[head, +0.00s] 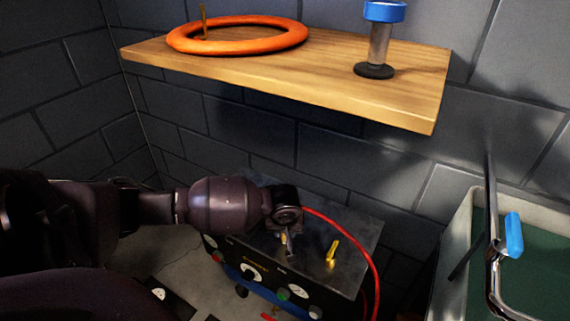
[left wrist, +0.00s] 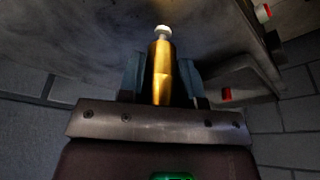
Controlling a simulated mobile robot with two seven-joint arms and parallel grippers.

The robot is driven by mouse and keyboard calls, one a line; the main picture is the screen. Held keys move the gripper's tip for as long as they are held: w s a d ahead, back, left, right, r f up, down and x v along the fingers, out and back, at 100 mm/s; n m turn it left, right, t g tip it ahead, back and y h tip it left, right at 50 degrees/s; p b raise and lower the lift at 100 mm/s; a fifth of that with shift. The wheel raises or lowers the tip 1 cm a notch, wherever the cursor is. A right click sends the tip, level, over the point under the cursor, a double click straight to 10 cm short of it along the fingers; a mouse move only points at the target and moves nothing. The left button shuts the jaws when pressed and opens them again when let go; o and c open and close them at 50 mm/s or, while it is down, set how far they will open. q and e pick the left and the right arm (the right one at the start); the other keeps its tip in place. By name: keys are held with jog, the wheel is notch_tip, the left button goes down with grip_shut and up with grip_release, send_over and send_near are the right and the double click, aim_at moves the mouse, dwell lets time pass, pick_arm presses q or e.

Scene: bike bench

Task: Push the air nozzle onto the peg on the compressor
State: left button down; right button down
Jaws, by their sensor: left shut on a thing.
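The compressor (head: 345,222) is a box with a dark metal top and a front panel of dials and knobs. A short brass peg (head: 332,250) stands on its top, to the right of my left gripper. My left gripper (head: 288,246) is over the compressor's top, shut on the air nozzle. In the left wrist view the brass nozzle (left wrist: 161,72), with a pale tip, sits between the two fingers (left wrist: 161,85). In the head view the gripper mostly hides the nozzle. I see a gap between gripper and peg. My right gripper is out of view.
A red hose (head: 350,238) arcs from behind my gripper down the compressor's right side. Above is a wooden shelf (head: 290,85) with an orange ring (head: 240,48) and a blue-topped pump-like object (head: 380,45). A sink with a tap (head: 492,260) is at right.

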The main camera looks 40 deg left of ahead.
pick_arm(q)
jog(key=shift+f, duration=0.7)
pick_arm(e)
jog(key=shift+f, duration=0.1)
pick_arm(q)
jog(key=c, duration=0.7)
grip_release()
jog(key=v, duration=0.1)
jog(key=p+v, duration=0.1)
jog(key=v, duration=0.2)
jog(key=shift+w+r+p, duration=0.25)
jog(key=shift+r+p, duration=0.05)
jog(key=shift+p, duration=0.05)
jog(key=p+v, duration=0.1)
jog(key=v, duration=0.3)
jog(key=p+v, duration=0.1)
jog(key=v, duration=0.1)
jog(key=shift+s+r+p, duration=0.15)
jog(key=shift+s+p, duration=0.15)
jog(key=shift+p, duration=0.05)
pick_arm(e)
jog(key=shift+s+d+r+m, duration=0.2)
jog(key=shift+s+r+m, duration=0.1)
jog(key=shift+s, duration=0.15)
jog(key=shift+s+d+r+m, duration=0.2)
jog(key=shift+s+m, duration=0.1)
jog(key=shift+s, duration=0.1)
